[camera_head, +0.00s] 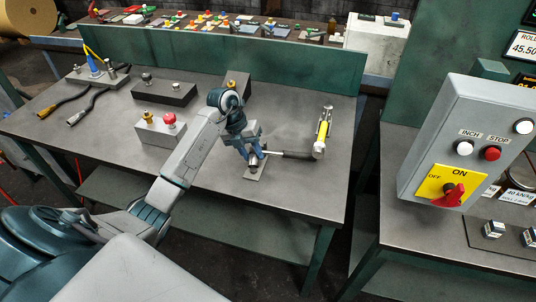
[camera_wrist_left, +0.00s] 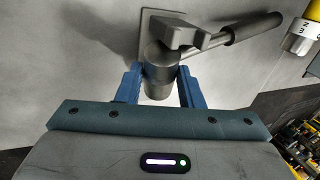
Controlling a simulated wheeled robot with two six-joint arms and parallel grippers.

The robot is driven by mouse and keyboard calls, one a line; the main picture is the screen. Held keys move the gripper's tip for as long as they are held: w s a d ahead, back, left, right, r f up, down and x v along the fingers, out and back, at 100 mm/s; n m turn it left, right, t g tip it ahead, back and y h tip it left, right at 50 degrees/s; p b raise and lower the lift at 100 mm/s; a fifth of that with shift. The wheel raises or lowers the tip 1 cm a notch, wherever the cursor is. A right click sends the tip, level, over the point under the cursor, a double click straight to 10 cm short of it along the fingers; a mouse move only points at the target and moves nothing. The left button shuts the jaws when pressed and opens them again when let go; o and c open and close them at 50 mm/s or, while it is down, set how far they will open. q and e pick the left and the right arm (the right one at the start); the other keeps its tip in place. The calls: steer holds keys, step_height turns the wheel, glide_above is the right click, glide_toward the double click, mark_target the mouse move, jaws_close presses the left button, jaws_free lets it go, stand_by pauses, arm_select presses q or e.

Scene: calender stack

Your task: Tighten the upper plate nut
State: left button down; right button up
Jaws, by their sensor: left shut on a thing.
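My left gripper (camera_head: 254,160) is low over the right part of the bench, at a small flat plate (camera_head: 256,174). In the left wrist view its blue fingers (camera_wrist_left: 160,88) are shut on a grey metal cylinder (camera_wrist_left: 158,72). A grey bracket-like head (camera_wrist_left: 185,36) and a dark-gripped handle (camera_wrist_left: 250,27) lie against or just behind the cylinder; I cannot tell if they are joined. The handle also shows in the head view (camera_head: 297,155), pointing right. The plate is also behind the cylinder in the wrist view (camera_wrist_left: 150,18). I cannot make out a separate nut. My right gripper is not in view.
A yellow-and-silver tool (camera_head: 322,134) stands right of the handle. A grey block (camera_head: 150,132) with yellow and red knobs and a dark block (camera_head: 165,95) are to the left. A control box (camera_head: 470,130) stands at right. The front of the bench (camera_head: 100,140) is clear.

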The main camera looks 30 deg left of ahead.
arm_select(q)
steer(key=shift+r, duration=0.1)
steer(key=shift+s+a+r+p, duration=0.1)
steer(key=shift+s+r+p, duration=0.25)
steer(key=shift+r+p, duration=0.35)
steer(key=s+r+p, duration=0.3)
steer(key=s+p, duration=0.1)
steer(key=s, duration=0.2)
steer(key=s+r+p, duration=0.3)
steer(key=s+p, duration=0.1)
steer(key=s, duration=0.3)
steer(key=shift+a+r, duration=0.2)
steer(key=shift+r, duration=0.05)
steer(key=shift+s, duration=0.1)
steer(key=c, duration=1.8)
jaws_free()
jaws_close()
